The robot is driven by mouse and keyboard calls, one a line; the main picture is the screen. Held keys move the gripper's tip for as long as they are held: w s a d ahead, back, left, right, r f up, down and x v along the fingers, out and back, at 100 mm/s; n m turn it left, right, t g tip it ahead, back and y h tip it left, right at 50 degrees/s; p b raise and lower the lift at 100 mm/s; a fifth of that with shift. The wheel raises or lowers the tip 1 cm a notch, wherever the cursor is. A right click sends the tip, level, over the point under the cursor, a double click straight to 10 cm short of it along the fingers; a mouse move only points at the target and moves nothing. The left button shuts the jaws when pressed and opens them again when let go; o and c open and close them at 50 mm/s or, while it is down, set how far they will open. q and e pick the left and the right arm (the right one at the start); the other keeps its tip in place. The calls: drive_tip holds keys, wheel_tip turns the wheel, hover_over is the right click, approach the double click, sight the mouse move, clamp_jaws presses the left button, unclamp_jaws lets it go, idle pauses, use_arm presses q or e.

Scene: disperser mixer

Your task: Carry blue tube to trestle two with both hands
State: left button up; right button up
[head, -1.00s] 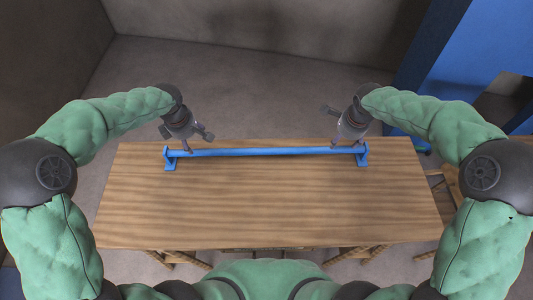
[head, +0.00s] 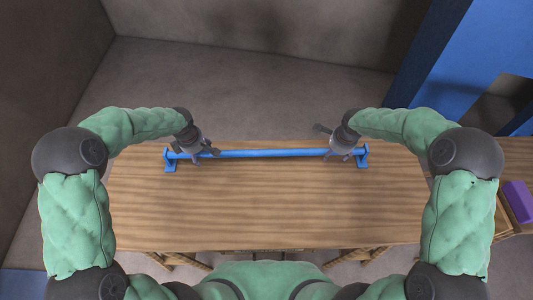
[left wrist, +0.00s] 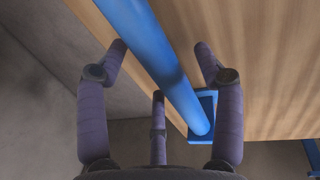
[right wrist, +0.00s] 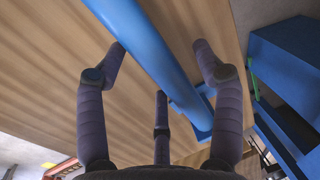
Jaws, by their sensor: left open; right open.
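The blue tube (head: 265,153) lies level across the far part of a wooden table (head: 265,205), with a blue end support (head: 170,161) at its left and another (head: 362,157) at its right. My left gripper (head: 203,156) is at the tube a little inside its left end. In the left wrist view the tube (left wrist: 150,50) runs between the open fingers (left wrist: 161,47). My right gripper (head: 342,156) is at the tube near its right end. In the right wrist view the tube (right wrist: 145,45) also runs between open fingers (right wrist: 160,47). I cannot tell whether the fingers touch it.
Another wooden surface (head: 515,160) stands at the right with a purple block (head: 518,200) by it. A large blue structure (head: 460,70) rises at the back right. The table's front is clear. Which thing is trestle two, I cannot tell.

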use_arm(q)
drive_tip(key=shift+f, duration=0.45)
use_arm(e)
drive_tip(key=shift+f, duration=0.4)
use_arm(q)
clamp_jaws()
use_arm(e)
clamp_jaws()
use_arm(q)
drive_tip(key=shift+w+r, duration=0.15)
use_arm(e)
drive_tip(key=shift+w+r, duration=0.1)
drive_tip(key=shift+w, duration=0.05)
use_arm(q)
drive_tip(key=shift+r, duration=0.1)
use_arm(e)
drive_tip(key=shift+r, duration=0.1)
